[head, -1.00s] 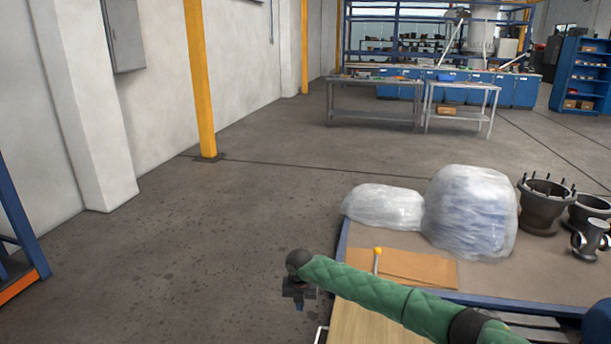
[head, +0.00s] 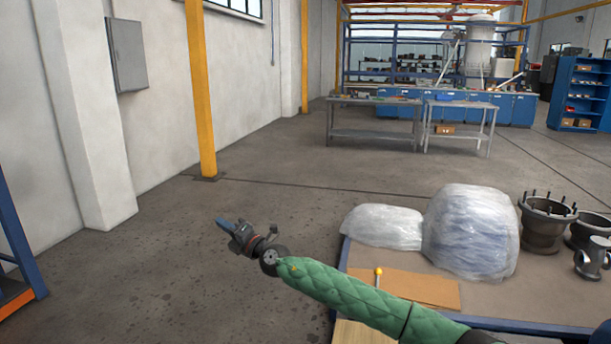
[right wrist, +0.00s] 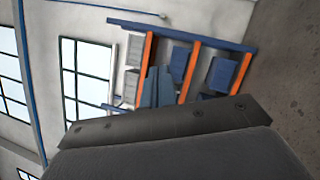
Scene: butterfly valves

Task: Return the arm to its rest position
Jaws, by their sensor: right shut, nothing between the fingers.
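My right arm, in a green quilted sleeve (head: 345,296), reaches across the lower middle of the head view. My right gripper (head: 222,222) is at its end, pointing to the upper left over bare floor, left of the table. Its blue fingers are shut with nothing between them. In the right wrist view the blue fingers (right wrist: 157,88) show together in front of a distant shelf rack, with no object held. My left gripper is not in view.
A table (head: 341,262) at the lower right carries plastic-wrapped bundles (head: 470,232), a cardboard sheet (head: 430,291) and dark valve bodies (head: 545,222). A yellow post (head: 202,90) and blue rack upright (head: 18,240) stand to the left. Floor between them is open.

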